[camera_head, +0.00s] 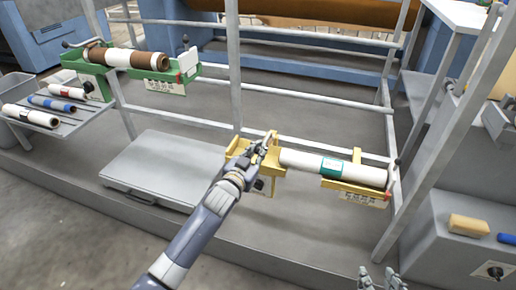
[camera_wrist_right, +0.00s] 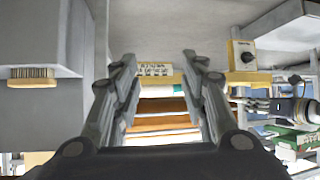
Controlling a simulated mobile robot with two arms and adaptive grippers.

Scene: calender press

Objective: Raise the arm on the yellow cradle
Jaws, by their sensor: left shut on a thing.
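The yellow cradle (camera_head: 350,186) is fixed to the grey frame. A white roll (camera_head: 305,160) with a green label lies across it. The cradle's yellow arm (camera_head: 271,136) stands up at its left end, beside the roll's end. My left gripper (camera_head: 262,146) is at this arm and shut on it; the fingers partly hide the arm and the cradle's left part. My right gripper (camera_head: 379,279) is low at the bottom edge, well apart from the cradle. In the right wrist view its two fingers (camera_wrist_right: 160,82) are spread with nothing between them.
A green cradle (camera_head: 125,68) with a brown and white roll is at upper left. A tray of small rolls (camera_head: 75,122) is at far left. A flat grey platform (camera_head: 165,165) lies left of the yellow cradle. Frame posts (camera_head: 233,65) stand behind; a grey cabinet with a brush (camera_head: 468,226) is at right.

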